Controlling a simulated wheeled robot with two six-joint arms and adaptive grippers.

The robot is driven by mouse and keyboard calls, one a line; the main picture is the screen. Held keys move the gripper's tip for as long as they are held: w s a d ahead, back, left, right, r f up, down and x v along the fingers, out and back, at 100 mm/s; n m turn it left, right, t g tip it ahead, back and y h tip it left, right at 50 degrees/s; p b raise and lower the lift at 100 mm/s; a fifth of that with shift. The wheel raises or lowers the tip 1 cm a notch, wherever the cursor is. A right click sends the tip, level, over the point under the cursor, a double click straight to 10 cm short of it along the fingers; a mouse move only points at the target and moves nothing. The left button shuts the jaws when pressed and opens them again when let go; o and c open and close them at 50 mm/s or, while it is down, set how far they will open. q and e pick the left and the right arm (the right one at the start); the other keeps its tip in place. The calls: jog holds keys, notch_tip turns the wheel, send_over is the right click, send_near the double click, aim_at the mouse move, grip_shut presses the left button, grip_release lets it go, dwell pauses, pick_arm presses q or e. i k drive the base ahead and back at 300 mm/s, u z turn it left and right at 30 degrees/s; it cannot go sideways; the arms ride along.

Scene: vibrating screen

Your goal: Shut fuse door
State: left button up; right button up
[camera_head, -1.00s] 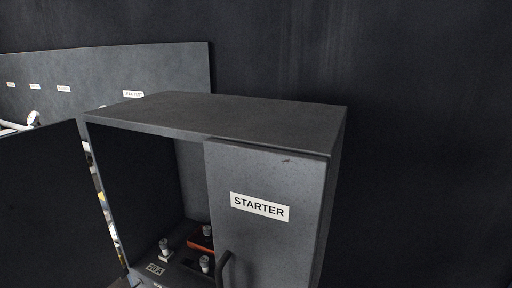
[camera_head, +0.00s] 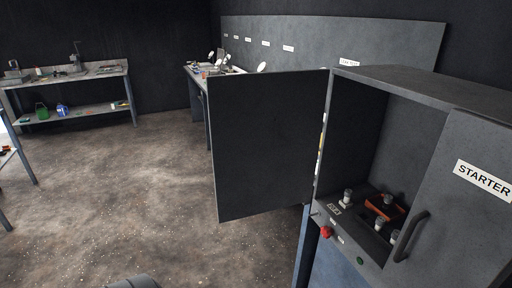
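The dark fuse door (camera_head: 265,145) stands wide open, swung out to the left of the grey cabinet (camera_head: 425,85). Its flat face is turned toward me. The cabinet's right part is covered by a panel labelled STARTER (camera_head: 470,190), with a dark curved handle (camera_head: 410,237) at its left edge. In the open left compartment are several small knob-like posts and an orange-red part (camera_head: 385,208). Neither of my grippers is in view.
A red knob (camera_head: 326,232) sits on the cabinet's lower front. A long grey panel (camera_head: 330,42) stands behind, with a table of small items (camera_head: 215,71) before it. A workbench (camera_head: 70,75) is at the back left. The floor left of the door is clear.

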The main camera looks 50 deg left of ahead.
aim_at(266, 127)
jog(key=z, duration=3.2)
jog(key=k, duration=2.8)
jog(key=u, duration=2.05)
jog(key=i, duration=0.5)
jog(key=u, duration=0.05)
jog(key=k, duration=0.2)
jog(key=z, duration=0.25)
